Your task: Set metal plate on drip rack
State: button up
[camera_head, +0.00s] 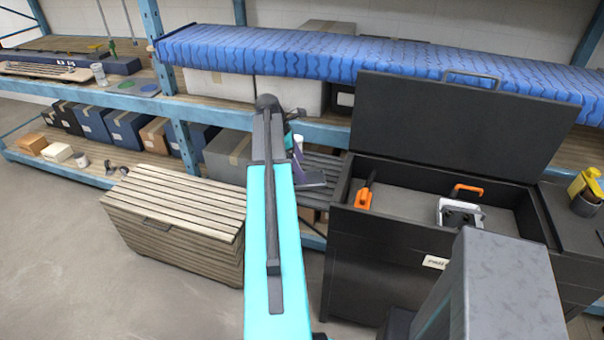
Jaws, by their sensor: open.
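I cannot make out a metal plate for certain. A dark flat piece (311,179) shows just right of my arm, too partly hidden to name. A dark slatted surface (325,164) lies behind it, between the wooden chest and the black box; I cannot tell whether it is the drip rack. My turquoise arm rises up the middle of the view and covers part of this area. My gripper cannot be picked out; the far end of the arm is hidden behind its nearer links.
A slatted wooden chest (175,215) stands left. An open black box (375,255) stands right, its lid (440,125) raised, with an orange-handled tool (364,194) inside. Blue-framed shelves (330,132) run behind, with a blue patterned roll (350,58) above. The floor at left is clear.

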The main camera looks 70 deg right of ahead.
jog(key=b+v, duration=0.2)
jog(key=v, duration=0.4)
jog(key=shift+r, duration=0.4)
jog(key=shift+w+a+f, duration=0.1)
jog(key=shift+w, duration=0.15)
dwell(0.3)
